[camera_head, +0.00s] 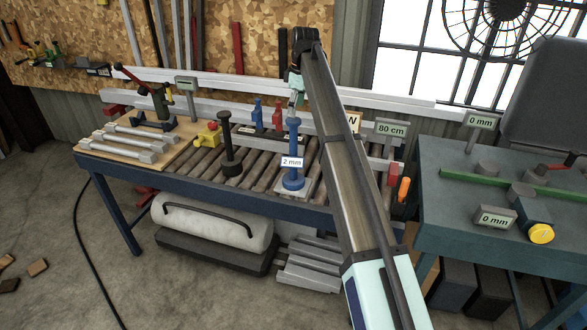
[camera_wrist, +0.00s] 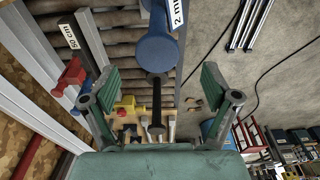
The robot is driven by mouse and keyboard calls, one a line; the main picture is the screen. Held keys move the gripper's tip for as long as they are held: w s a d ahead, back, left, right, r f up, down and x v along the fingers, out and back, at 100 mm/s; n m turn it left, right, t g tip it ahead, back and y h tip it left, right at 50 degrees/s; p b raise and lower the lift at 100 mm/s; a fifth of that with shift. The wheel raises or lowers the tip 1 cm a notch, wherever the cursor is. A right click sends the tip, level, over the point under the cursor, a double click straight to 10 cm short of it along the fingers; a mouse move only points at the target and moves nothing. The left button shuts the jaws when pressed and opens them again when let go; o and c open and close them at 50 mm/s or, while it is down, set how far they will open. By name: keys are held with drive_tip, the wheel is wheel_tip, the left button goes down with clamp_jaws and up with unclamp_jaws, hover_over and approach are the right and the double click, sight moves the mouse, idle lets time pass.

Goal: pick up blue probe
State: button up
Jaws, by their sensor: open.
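The blue probe (camera_head: 292,155) stands upright on a light base plate on the roller bench, with a "2 mm" tag on it. In the wrist view the blue probe (camera_wrist: 157,48) shows at the top centre, ahead of and between my fingers. My gripper (camera_head: 296,98) is at the top of the probe in the head view, pointing along the bench; the exact gap is unclear. In the wrist view my gripper (camera_wrist: 157,85) is open, its two green fingers wide apart with nothing held.
A black probe (camera_head: 229,148) stands left of the blue one. Small blue and red clamps (camera_head: 277,116) stand behind. A yellow block (camera_head: 208,135) and a wooden board with metal bars (camera_head: 122,150) lie left. An "80 cm" sign (camera_head: 391,129) stands right.

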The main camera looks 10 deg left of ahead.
sight(294, 120)
drive_tip(key=shift+w+a+f+p, duration=0.2)
drive_tip(key=shift+f+p, duration=0.45)
drive_tip(key=shift+f, duration=0.95)
drive_tip(key=shift+w+a+f+p, duration=0.15)
drive_tip(key=shift+f+p, duration=0.5)
drive_tip(key=shift+f, duration=0.95)
drive_tip(key=shift+s, duration=0.1)
clamp_jaws()
drive_tip(key=shift+r, duration=0.15)
